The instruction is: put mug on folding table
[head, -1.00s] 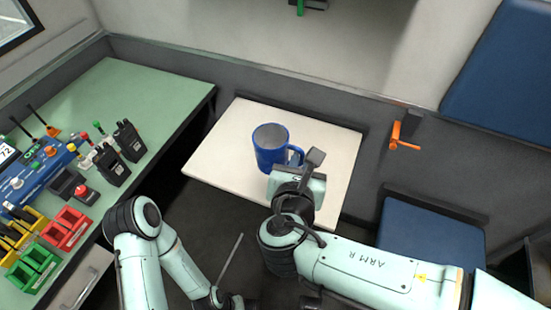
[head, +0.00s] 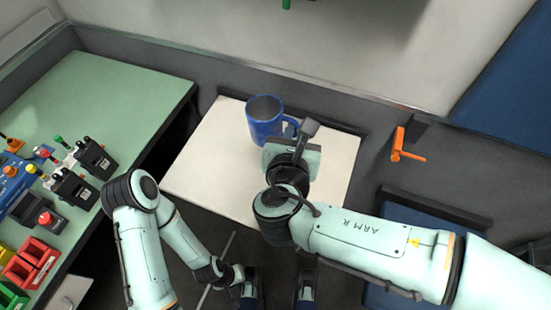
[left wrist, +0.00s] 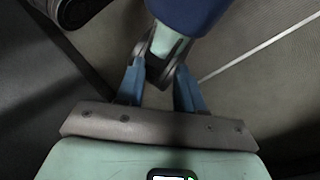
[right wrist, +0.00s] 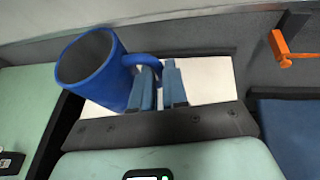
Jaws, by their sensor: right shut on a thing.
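The blue mug (head: 262,125) appears over the far part of the white folding table (head: 215,175) in the head view. My right gripper (right wrist: 158,75) is shut on the mug's handle. In the right wrist view the mug (right wrist: 92,75) is left of the fingers, its open rim showing, with the pale tabletop (right wrist: 205,80) behind. I cannot tell whether the mug's base touches the table. My left gripper (left wrist: 160,80) is open and empty, pointing down over the dark floor.
An orange handle (head: 405,148) is on the wall at right, above a blue seat. The tabletop's near part is clear.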

